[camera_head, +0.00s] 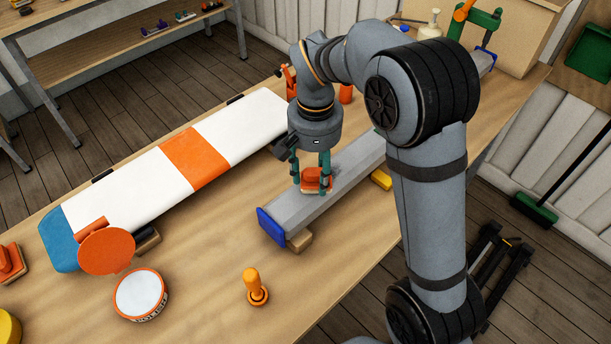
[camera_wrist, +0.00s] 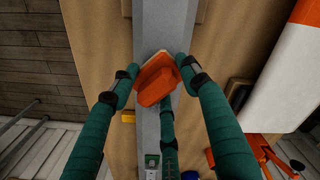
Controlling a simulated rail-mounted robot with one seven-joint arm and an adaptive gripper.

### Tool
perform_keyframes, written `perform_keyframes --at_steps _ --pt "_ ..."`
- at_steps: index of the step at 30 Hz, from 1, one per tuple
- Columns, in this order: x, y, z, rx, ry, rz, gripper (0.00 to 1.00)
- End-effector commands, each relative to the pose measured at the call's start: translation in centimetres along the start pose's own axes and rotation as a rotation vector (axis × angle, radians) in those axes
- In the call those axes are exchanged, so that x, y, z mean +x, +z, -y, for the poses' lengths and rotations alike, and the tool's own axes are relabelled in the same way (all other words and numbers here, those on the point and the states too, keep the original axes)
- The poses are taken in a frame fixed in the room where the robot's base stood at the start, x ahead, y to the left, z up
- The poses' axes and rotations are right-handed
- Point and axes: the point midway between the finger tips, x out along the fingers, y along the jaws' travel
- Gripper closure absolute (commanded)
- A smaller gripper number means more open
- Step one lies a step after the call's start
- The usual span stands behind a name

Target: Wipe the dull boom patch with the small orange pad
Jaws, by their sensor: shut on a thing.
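A small orange pad (camera_head: 314,180) with a tan underside is between the fingers of my gripper (camera_head: 311,180), right at the top face of the grey boom (camera_head: 338,178). I cannot tell for certain whether it touches the boom. In the wrist view my green-fingered gripper (camera_wrist: 158,82) is shut on the orange pad (camera_wrist: 156,84), which sits across the grey boom (camera_wrist: 165,28). The boom has a blue end cap (camera_head: 271,226) and rests on a wooden block (camera_head: 300,240). A slightly darker area on the boom beside the gripper may be the dull patch; the pad and fingers partly hide that stretch.
A yellow block (camera_head: 381,180) is beside the boom. The front table middle is mostly clear.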

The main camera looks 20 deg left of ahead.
Motion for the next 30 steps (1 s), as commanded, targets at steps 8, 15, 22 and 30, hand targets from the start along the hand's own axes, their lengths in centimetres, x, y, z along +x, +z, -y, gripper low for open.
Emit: perform_keyframes --at_steps 8,15,22,30 --pt "-0.1 -0.8 -0.9 0.001 0.001 0.001 0.79" --pt "-0.3 -2.2 -2.5 0.0 0.0 0.001 0.79" --pt "-0.2 -2.8 -3.0 0.0 -0.001 0.0 0.79" --pt "-0.2 -4.4 -4.7 0.002 -0.001 -0.001 0.79"
